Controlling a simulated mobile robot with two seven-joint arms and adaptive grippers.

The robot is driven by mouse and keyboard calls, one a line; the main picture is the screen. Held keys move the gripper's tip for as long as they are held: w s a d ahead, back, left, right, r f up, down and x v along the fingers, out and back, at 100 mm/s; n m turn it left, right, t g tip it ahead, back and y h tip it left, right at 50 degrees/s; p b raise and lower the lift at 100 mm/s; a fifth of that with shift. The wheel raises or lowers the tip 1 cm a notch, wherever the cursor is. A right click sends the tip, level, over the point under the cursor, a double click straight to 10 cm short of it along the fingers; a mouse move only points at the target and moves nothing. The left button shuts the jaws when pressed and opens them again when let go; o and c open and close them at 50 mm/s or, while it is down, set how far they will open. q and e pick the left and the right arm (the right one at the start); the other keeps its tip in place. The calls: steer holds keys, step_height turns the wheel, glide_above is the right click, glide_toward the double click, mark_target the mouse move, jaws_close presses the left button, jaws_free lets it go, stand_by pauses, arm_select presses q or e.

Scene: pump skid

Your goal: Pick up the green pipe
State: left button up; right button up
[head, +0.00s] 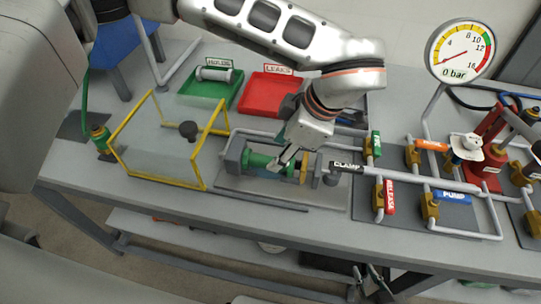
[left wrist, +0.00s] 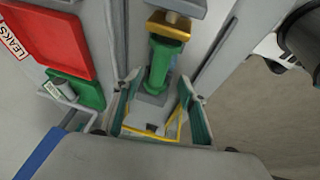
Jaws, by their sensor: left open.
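The green pipe (head: 257,161) lies in a grey holder on the bench, beside a yellow-brown ring (head: 304,172) at its right end. It also shows in the left wrist view (left wrist: 164,58), upright in that picture. My left gripper (head: 288,158) is over the pipe from above and hides part of its middle. In the left wrist view its fingers (left wrist: 160,88) are apart, one on each side of the pipe's line, with nothing held. A dark shape low at the bench front looks like my right gripper (head: 374,282); its jaws are unclear.
A yellow-framed clear guard (head: 205,165) stands left of the holder. The green tray (head: 208,101) with a pale cylinder and the red tray (head: 266,95) are behind. The clamp lever (head: 347,167), valves and pipework crowd the right, with a gauge (head: 459,54) above.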

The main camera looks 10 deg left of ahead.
mark_target(270, 159)
arm_select(q)
steer(key=x, duration=0.6)
steer(key=shift+w, duration=0.1)
steer(key=shift+c, duration=0.4)
jaws_close()
